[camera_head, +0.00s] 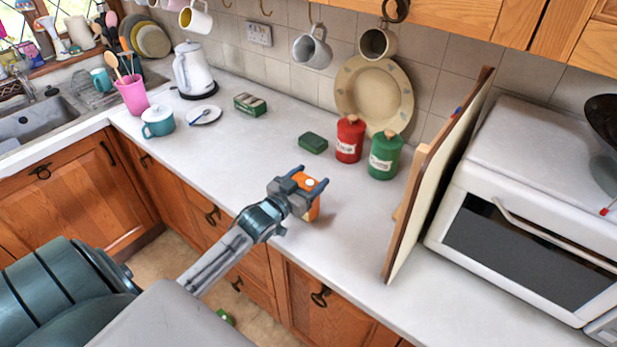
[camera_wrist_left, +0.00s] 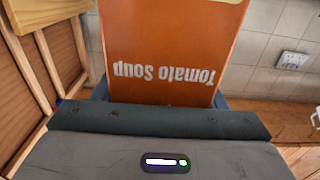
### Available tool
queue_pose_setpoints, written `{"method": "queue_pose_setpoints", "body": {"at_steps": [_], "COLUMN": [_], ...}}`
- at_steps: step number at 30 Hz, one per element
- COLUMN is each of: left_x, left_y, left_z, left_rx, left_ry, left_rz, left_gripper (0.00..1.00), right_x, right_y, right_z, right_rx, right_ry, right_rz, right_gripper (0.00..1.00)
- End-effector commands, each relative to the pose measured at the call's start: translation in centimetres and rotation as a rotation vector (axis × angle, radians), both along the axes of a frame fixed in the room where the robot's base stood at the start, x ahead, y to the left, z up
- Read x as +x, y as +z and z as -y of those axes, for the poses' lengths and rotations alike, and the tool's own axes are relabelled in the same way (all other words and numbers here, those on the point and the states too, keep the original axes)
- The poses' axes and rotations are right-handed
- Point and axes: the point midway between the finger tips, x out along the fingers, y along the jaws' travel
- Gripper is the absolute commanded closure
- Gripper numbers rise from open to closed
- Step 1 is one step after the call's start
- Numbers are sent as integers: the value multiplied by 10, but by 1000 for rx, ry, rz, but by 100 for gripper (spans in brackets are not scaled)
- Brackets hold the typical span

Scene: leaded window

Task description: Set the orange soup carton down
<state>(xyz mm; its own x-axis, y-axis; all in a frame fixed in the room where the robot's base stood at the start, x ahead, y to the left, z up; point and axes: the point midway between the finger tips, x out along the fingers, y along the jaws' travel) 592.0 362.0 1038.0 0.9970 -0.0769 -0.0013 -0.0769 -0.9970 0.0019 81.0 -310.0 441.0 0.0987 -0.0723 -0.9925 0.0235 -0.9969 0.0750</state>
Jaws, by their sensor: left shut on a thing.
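The orange soup carton (camera_head: 314,212) is in my left gripper (camera_head: 309,180), over the front part of the white worktop (camera_head: 255,160). The gripper's fingers are shut on it from both sides. In the left wrist view the carton (camera_wrist_left: 170,45) fills the space past the gripper, and its "Tomato Soup" lettering reads upside down. The gripper hides much of the carton in the head view. I cannot tell whether its base touches the worktop. My right gripper is not in view.
A red canister (camera_head: 350,140), a green canister (camera_head: 384,157) and a dark green box (camera_head: 313,143) stand behind the carton. Tall boards (camera_head: 432,190) lean to its right, beside a white oven (camera_head: 530,220). The worktop left of the carton is clear.

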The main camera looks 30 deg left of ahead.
Motion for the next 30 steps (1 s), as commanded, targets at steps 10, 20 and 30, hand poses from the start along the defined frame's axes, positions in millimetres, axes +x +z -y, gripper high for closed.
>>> {"method": "queue_pose_setpoints", "body": {"at_steps": [10,20,30], "left_x": [0,-1,-6], "left_y": [-7,-8,-6], "left_z": [0,0,-1], "left_rx": [1,1,2], "left_ry": [0,0,3], "left_rz": [1,0,-2], "left_gripper": [74,13,13], "right_x": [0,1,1], "right_y": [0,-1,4], "right_z": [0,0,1], "right_rx": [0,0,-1], "right_ry": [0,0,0], "right_rz": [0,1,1], "right_gripper": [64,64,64]}}
